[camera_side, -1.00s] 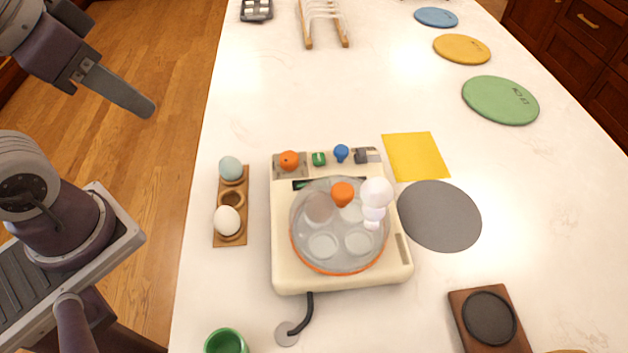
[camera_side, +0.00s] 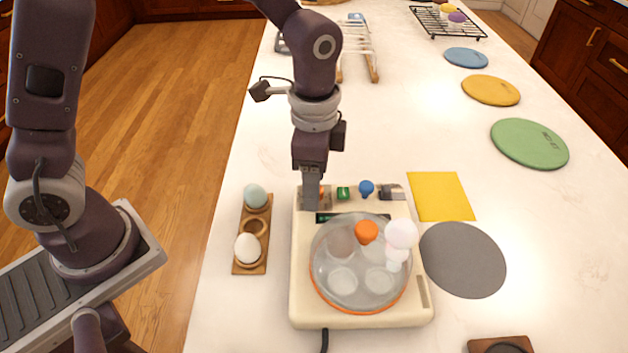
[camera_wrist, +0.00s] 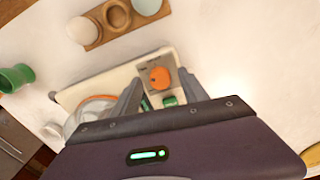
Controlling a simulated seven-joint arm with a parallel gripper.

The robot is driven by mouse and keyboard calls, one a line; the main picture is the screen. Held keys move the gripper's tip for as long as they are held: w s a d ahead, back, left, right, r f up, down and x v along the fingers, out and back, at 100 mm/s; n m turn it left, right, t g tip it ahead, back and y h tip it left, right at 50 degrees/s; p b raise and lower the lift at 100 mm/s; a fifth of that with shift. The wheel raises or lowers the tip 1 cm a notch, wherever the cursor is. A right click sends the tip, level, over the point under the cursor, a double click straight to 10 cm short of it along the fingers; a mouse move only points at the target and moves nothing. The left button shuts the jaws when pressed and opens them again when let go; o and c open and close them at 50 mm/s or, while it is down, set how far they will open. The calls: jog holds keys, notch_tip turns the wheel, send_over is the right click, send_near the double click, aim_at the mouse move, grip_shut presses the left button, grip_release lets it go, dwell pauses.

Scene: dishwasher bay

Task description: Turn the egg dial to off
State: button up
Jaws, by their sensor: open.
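A cream egg cooker (camera_side: 300,290) stands on the white counter, with a row of controls along its back panel. The orange dial (camera_wrist: 160,77) sits at the panel's left end on a grey plate; in the side view my gripper mostly hides it. My gripper (camera_side: 310,206) points down over that end of the panel. In the wrist view my gripper (camera_wrist: 161,84) is open, its two fingers on either side of the orange dial in the picture. Contact cannot be told. The dial's pointer direction is too small to read.
A green switch (camera_side: 343,193), blue knob (camera_side: 366,188) and dark control (camera_side: 391,193) sit beside the dial. A clear lid (camera_side: 345,262) with an orange knob covers the cooker. A wooden egg holder (camera_side: 252,230) stands left, a yellow sheet (camera_side: 440,197) and grey disc (camera_side: 463,259) right.

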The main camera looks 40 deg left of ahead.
jog(key=shift+f, duration=0.15)
grip_shut()
